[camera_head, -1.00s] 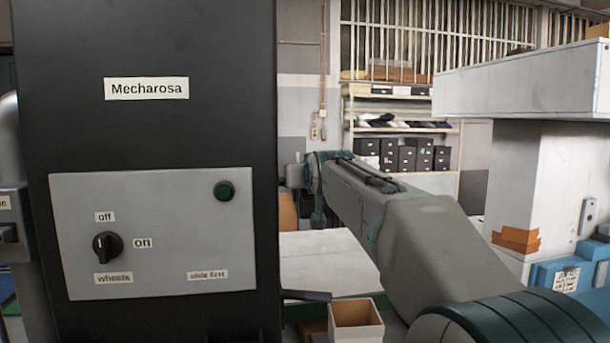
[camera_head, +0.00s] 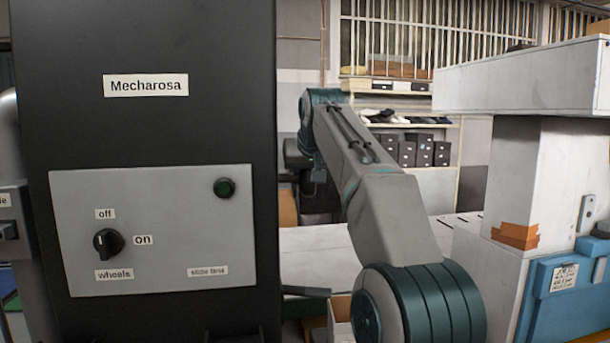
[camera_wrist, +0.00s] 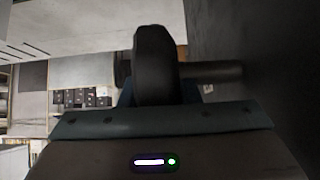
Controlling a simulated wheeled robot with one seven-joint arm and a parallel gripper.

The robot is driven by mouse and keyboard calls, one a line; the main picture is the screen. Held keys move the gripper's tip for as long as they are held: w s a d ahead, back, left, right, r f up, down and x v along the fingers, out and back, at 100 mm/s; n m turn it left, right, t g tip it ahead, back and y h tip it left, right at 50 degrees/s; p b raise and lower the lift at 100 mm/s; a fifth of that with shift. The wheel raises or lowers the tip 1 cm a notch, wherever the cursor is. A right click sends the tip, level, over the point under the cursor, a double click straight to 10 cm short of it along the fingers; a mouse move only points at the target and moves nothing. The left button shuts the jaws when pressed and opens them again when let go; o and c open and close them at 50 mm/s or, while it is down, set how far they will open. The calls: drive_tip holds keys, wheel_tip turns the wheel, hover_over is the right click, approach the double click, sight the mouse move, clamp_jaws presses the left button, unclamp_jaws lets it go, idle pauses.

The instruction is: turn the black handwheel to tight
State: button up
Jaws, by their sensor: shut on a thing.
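The black handwheel (camera_wrist: 155,62) is seen nearly edge-on in the wrist view. Its dark shaft (camera_wrist: 218,72) runs right to the dark machine wall (camera_wrist: 275,60). My gripper (camera_wrist: 157,95) is shut on the handwheel's near part; its fingers are mostly hidden behind the rim and the gripper body. In the head view the handwheel cannot be made out, and the machine's black housing (camera_head: 165,40) blocks the view near my arm's end. Whether the wheel is tight does not show.
A pale table (camera_head: 315,260) lies behind my arm. A white machine (camera_head: 560,160) and a blue bin (camera_head: 560,300) stand at right.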

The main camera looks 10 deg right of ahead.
drive_tip(key=shift+r, duration=0.1)
idle(0.4)
drive_tip(key=o, duration=1)
drive_tip(key=shift+v, duration=6.85)
drive_tip(key=shift+w, duration=0.1)
